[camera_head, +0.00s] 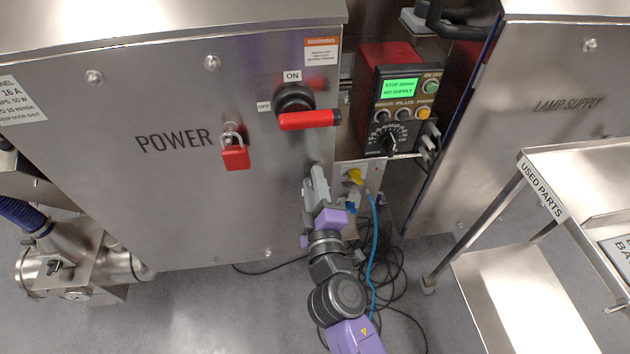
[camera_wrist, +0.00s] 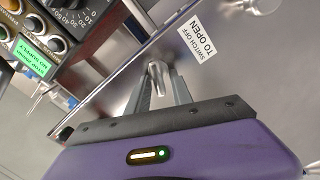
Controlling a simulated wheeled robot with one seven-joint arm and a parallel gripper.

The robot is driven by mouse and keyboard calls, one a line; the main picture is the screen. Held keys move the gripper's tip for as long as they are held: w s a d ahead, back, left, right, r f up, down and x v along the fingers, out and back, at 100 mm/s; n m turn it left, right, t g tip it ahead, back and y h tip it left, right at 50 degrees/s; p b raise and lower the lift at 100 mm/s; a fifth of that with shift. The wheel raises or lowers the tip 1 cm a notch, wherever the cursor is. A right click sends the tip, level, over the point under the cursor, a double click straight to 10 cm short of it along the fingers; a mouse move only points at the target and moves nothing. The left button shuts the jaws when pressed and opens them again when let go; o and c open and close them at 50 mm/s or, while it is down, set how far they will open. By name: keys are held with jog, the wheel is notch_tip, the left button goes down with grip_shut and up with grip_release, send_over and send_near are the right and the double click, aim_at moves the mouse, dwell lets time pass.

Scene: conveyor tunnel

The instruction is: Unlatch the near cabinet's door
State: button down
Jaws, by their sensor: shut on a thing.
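The near cabinet (camera_head: 190,200), marked POWER, has a closed-looking steel door. A small metal latch piece (camera_wrist: 157,78) on its face lies between my gripper's fingers in the wrist view. My gripper (camera_head: 319,172) is at the right edge of the door, below the red-handled switch (camera_head: 309,120). In the wrist view my gripper (camera_wrist: 160,72) is shut on the latch piece. A label (camera_wrist: 195,50) beside it reads "SWITCH OFF TO OPEN". My fingers hide the latch in the head view.
A red padlock (camera_head: 235,155) hangs on the door. Right of the cabinet is a control box (camera_head: 398,95) with a green screen, and cables (camera_head: 385,270) lie on the floor below. A used-parts cart (camera_head: 520,290) stands at right. A pipe fitting (camera_head: 80,265) is at left.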

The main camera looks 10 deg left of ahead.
jog(key=n, duration=0.5)
jog(key=shift+f, duration=0.3)
jog(key=shift+a, duration=0.1)
dwell(0.3)
jog(key=c, duration=1.5)
grip_release()
jog(key=shift+o, duration=0.2)
jog(key=shift+s, duration=0.1)
jog(key=v, duration=0.7)
jog(key=shift+s, duration=0.3)
